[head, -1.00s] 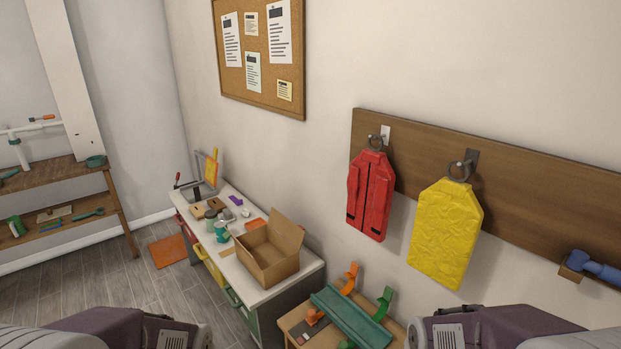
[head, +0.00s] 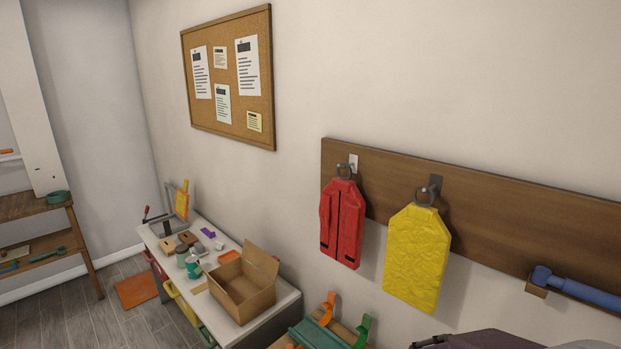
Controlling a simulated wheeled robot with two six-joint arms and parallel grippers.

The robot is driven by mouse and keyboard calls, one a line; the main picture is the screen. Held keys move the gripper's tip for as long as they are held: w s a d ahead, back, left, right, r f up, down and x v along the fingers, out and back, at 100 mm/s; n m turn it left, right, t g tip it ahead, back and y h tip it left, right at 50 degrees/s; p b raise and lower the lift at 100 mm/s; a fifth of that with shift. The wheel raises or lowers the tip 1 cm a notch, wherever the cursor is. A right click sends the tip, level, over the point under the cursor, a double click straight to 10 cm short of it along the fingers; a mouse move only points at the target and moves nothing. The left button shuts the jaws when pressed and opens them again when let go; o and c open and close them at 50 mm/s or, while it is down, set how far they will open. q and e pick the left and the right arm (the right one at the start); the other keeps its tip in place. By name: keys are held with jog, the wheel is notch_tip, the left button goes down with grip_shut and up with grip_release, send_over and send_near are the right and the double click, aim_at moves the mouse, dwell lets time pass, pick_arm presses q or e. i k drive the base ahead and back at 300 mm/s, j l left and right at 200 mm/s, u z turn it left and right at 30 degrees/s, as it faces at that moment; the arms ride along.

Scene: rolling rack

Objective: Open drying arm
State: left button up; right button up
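A blue bar (head: 583,291), which may be the drying arm, is at the right edge of the head view. Its rounded blue end sits in a small brown bracket (head: 536,289) on the wooden wall board (head: 490,234). The bar runs to the right along the wall and is cut off by the picture edge. Neither gripper shows. A purple-grey part of my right arm is at the bottom right, below the blue bar and apart from it.
A red garment (head: 342,223) and a yellow one (head: 417,257) hang from hooks on the board. Below stand a white-topped bench with an open cardboard box (head: 243,286) and a small table with a green tray (head: 315,335).

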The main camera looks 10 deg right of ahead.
aim_at(542, 277)
jog(key=j+z, duration=0.15)
jog(key=z, duration=0.3)
jog(key=j+z, duration=0.15)
jog(key=z, duration=0.25)
jog(key=j+z, duration=0.1)
jog(key=z, duration=0.35)
jog(key=k+j+z, duration=0.1)
jog(key=z, duration=0.35)
jog(key=k+j+z, duration=0.1)
jog(key=z, duration=0.35)
